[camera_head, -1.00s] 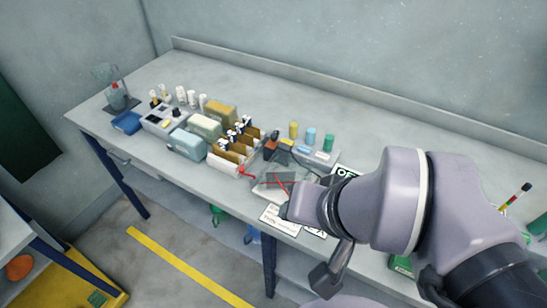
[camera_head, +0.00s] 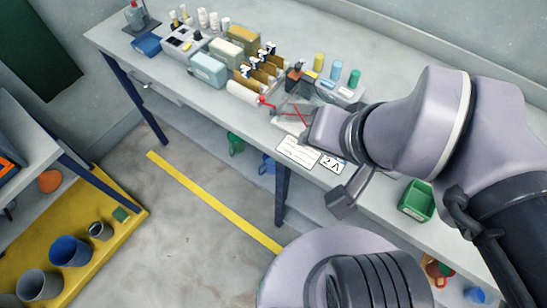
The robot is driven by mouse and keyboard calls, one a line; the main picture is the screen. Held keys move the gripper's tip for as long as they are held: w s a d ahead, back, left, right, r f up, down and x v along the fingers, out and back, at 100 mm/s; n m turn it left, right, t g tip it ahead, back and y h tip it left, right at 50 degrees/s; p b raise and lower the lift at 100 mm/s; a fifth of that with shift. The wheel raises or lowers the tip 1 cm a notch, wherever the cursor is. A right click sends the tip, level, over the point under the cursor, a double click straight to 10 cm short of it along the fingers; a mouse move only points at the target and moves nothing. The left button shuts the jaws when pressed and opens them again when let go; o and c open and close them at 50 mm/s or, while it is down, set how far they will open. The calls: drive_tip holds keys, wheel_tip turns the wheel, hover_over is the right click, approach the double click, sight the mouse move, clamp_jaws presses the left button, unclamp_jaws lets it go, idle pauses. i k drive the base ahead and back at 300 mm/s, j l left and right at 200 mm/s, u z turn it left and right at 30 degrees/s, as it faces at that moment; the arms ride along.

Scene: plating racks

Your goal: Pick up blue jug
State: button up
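A small blue jug (camera_head: 267,165) hangs or stands under the long grey table, just left of the table's dark leg. It is small and partly hidden by the table and leg, so its handle is unclear. A green jug (camera_head: 235,143) is to its left under the same table. My gripper (camera_head: 345,197) is at the end of my arm, above and in front of the table's front edge, to the right of the blue jug and apart from it. Its fingers are not clear enough to tell their opening.
The table top (camera_head: 165,75) carries boxes, bottles and papers. A green bin (camera_head: 417,201) sits at the right. A yellow pallet (camera_head: 115,241) at lower left holds a blue bucket (camera_head: 70,251) and grey pots. Grey floor with a yellow line (camera_head: 215,203) is clear between.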

sight(268, 165)
drive_tip(key=j+z, duration=0.15)
drive_tip(key=j, duration=0.35)
drive_tip(key=j+z, duration=0.15)
drive_tip(key=j, duration=0.35)
drive_tip(key=k+j+z, duration=0.15)
drive_tip(key=j, duration=0.3)
drive_tip(key=j+z, duration=0.15)
drive_tip(key=j, duration=0.35)
drive_tip(key=k+j+z, duration=0.15)
drive_tip(key=j, duration=0.3)
drive_tip(key=k+j+z, duration=0.15)
drive_tip(key=j, duration=0.3)
